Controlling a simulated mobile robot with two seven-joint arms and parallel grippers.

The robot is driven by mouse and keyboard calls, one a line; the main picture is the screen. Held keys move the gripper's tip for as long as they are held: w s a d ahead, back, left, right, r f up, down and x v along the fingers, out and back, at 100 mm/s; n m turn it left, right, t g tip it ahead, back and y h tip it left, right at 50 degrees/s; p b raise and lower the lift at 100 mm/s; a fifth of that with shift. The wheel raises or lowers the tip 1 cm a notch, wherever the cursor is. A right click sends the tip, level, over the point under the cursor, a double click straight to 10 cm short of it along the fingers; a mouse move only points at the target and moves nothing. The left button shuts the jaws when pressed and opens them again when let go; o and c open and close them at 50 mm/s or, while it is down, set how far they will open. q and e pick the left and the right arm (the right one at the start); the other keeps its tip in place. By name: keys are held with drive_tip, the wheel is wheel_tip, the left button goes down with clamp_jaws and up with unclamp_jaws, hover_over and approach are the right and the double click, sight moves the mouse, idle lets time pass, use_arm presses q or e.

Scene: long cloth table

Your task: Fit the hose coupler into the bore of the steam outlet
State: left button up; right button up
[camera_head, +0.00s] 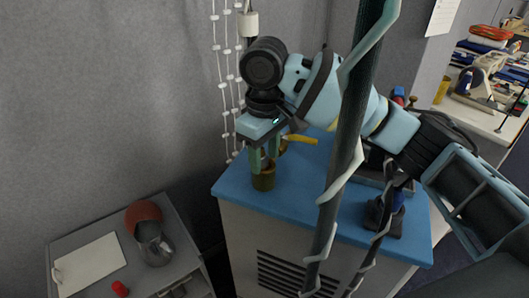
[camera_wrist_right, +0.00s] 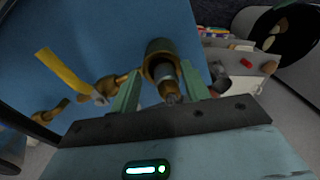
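My right gripper (camera_head: 262,158) points down over the outlet. In the right wrist view its fingers (camera_wrist_right: 159,68) stand apart, with visible gaps beside the coupler. My left gripper is not in view.
A yellow lever (camera_wrist_right: 64,73) and brass fittings (camera_wrist_right: 50,113) lie beside the outlet. The blue top (camera_head: 303,190) is clear in front. A dark pole with a pale spiral (camera_head: 346,150) crosses the head view. A low grey cabinet (camera_head: 182,262) stands left.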

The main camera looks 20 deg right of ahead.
drive_tip(key=shift+s+a+f, duration=0.1)
drive_tip(key=shift+a, duration=0.05)
wheel_tip(320, 180, up, 8)
idle(0.6)
idle(0.5)
